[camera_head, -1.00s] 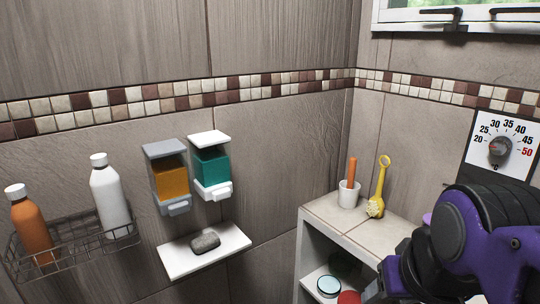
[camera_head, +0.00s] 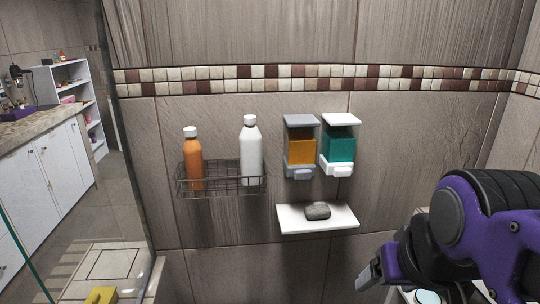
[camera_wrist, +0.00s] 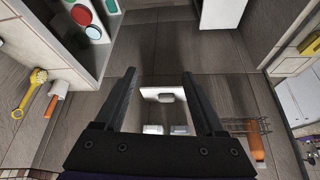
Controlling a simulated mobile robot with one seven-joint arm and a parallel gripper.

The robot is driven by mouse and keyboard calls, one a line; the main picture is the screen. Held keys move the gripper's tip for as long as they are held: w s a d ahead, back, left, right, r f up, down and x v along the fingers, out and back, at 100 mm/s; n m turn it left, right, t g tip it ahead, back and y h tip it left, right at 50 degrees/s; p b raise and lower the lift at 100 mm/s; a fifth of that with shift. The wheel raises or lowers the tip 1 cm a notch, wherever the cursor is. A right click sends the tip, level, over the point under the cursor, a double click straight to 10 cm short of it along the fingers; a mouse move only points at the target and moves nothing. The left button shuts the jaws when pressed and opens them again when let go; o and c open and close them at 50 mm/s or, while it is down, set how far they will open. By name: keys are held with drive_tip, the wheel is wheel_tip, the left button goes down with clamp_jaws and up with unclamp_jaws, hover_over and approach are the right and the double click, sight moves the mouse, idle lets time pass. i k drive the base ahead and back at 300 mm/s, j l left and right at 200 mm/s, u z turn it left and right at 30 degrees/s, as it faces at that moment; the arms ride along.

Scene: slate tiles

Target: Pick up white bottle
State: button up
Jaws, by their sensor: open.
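The white bottle (camera_head: 250,152) stands upright at the right end of a wire rack (camera_head: 222,192) on the wall in the head view. An orange bottle (camera_head: 194,165) with a white cap stands to its left in the same rack. My gripper (camera_head: 372,280) is at the lower right of the head view, well below and right of the white bottle and apart from it. In the wrist view my gripper (camera_wrist: 160,76) is open, with nothing held between its fingers. The orange bottle shows there at the right (camera_wrist: 256,146); the white bottle cannot be made out.
A white wall shelf (camera_head: 290,222) with a grey soap (camera_head: 318,211) lies between my gripper and the rack. Orange (camera_head: 301,150) and teal (camera_head: 340,147) dispensers hang above it. A glass edge and white cabinets (camera_head: 45,175) are at the left.

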sight(251, 137)
drive_tip(key=u, duration=0.7)
